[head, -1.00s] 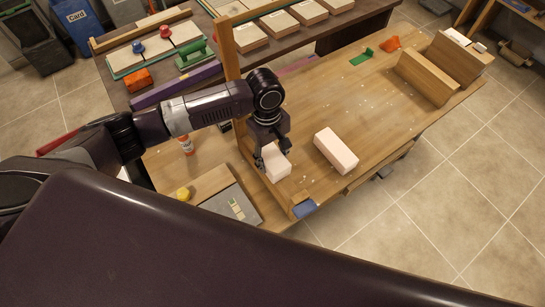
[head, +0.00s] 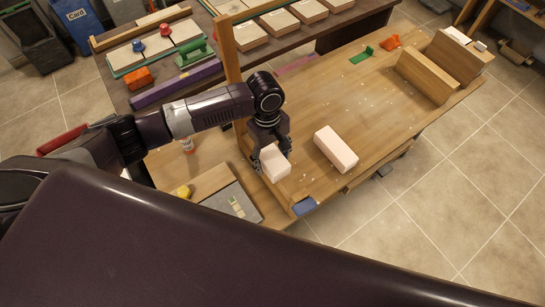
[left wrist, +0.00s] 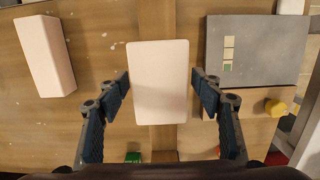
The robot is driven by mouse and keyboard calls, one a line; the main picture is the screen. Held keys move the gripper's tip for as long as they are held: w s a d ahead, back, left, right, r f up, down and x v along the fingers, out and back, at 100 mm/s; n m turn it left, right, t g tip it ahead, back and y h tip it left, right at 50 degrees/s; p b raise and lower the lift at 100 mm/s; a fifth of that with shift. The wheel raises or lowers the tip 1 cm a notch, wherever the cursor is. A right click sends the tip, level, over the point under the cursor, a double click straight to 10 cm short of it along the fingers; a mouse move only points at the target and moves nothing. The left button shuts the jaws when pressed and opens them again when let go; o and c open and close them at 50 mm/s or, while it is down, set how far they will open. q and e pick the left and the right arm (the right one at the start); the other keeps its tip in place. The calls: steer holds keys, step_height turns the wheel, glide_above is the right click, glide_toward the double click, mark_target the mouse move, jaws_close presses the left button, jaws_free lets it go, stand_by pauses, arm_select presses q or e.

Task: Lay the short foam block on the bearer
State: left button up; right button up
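The short foam block (head: 276,165) is a pale pink box near the table's left end; its broad face fills the middle of the left wrist view (left wrist: 158,82). My left gripper (head: 271,154) comes down over it from above, with one finger on each side. In the left wrist view the fingers (left wrist: 160,92) stand very close to the block's sides, with slim gaps showing. A wooden strip (left wrist: 155,25), which looks like the bearer, runs beneath the block; the contact under the block is hidden. My right gripper is not in view.
A longer pink foam block (head: 336,149) lies to the right on the table. A grey board (head: 232,203) and a yellow knob (head: 184,192) are at the near left. A wooden post (head: 230,55) rises behind my left gripper.

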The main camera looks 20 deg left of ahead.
mark_target(270, 154)
arm_select(q)
steer(key=shift+o, duration=0.2)
step_height(270, 154, up, 12)
steer(key=w+a, duration=0.1)
stand_by(0.4)
steer(key=shift+f, duration=0.1)
stand_by(0.4)
